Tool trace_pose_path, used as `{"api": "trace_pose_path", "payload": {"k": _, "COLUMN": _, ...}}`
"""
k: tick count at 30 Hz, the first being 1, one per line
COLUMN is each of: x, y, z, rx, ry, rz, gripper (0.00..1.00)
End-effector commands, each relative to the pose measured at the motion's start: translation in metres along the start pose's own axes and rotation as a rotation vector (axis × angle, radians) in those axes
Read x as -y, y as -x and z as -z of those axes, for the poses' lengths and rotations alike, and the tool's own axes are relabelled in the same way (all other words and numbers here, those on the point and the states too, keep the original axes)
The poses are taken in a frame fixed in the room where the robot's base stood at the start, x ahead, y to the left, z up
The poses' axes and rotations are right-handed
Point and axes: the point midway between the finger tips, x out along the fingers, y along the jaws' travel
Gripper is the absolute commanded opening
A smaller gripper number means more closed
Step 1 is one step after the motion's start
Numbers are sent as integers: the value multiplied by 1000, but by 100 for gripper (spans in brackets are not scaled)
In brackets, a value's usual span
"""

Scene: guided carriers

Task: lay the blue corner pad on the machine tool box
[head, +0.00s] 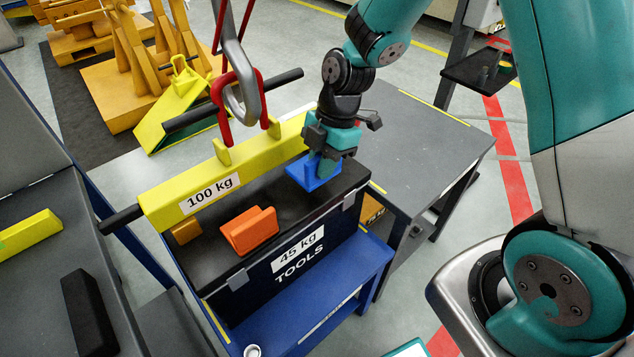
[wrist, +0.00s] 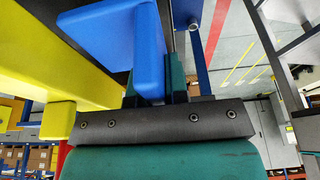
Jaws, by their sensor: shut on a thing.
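The blue corner pad (head: 314,174) is at the right end of the machine tool box (head: 300,225), by its far edge. In the head view I cannot tell whether the pad touches the black lid or hangs just above it. My gripper (head: 328,160) points down and is shut on the blue pad. In the wrist view the pad (wrist: 115,32) fills the upper middle, between the teal fingers (wrist: 175,82). The box is dark, marked "45 kg" and "TOOLS", and stands on a blue carrier (head: 350,275).
A yellow beam (head: 215,172) marked "100 kg" runs along the box's far edge, under a red-and-grey hook (head: 238,85). An orange corner pad (head: 250,230) sits on the lid's near edge, with another orange piece (head: 186,231) at the left. A grey table (head: 425,125) stands behind.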

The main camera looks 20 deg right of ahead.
Motion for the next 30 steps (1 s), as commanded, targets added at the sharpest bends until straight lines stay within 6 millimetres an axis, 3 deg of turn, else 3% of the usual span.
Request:
{"api": "trace_pose_path", "payload": {"k": 13, "x": 0, "y": -51, "z": -15, "rx": 0, "ry": -2, "rz": 1, "gripper": 0}}
{"api": "trace_pose_path", "payload": {"k": 24, "x": -1, "y": -57, "z": -15, "rx": 0, "ry": 0, "rz": -1, "gripper": 0}}
{"api": "trace_pose_path", "payload": {"k": 25, "x": -1, "y": -56, "z": -15, "rx": 0, "ry": 0, "rz": -1, "gripper": 22}}
{"api": "trace_pose_path", "payload": {"k": 27, "x": -1, "y": -55, "z": -15, "rx": 0, "ry": 0, "rz": -1, "gripper": 38}}
{"api": "trace_pose_path", "payload": {"k": 30, "x": -1, "y": -55, "z": -15, "rx": 0, "ry": 0, "rz": -1, "gripper": 40}}
